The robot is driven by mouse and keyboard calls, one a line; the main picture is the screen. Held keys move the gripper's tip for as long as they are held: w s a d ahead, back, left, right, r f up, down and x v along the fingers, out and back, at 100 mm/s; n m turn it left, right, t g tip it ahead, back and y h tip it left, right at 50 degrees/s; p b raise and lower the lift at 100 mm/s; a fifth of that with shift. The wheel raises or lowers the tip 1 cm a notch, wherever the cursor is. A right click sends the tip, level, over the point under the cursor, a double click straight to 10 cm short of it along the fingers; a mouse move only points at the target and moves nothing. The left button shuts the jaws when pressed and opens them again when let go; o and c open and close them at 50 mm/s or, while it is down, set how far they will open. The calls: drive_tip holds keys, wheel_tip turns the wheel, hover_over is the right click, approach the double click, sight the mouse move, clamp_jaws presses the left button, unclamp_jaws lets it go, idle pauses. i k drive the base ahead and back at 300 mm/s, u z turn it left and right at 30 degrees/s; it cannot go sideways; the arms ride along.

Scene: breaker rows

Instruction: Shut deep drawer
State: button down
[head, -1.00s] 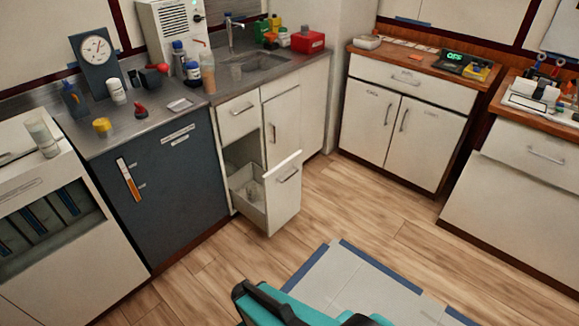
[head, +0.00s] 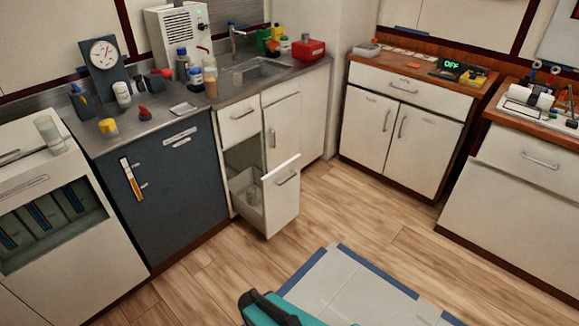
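The deep drawer (head: 281,198) is the lower drawer of the white cabinet under the sink counter. It is pulled well out, and its open top shows a grey inside with something pale in it that I cannot make out. Its front panel carries a bar handle (head: 286,178) near the top. The small drawer (head: 239,121) above it is shut. My gripper is not in view; a teal and black part of my own body shows at the bottom edge.
Wooden floor (head: 350,210) in front of the deep drawer is clear. A grey floor mat with blue edges (head: 345,290) lies nearer me. A dark blue cabinet (head: 175,200) stands left of the drawer. A white two-door cabinet (head: 400,130) stands at the back right.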

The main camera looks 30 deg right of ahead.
sight(277, 191)
drive_tip(key=z, duration=0.1)
drive_tip(key=i, duration=0.95)
drive_tip(key=u, duration=0.05)
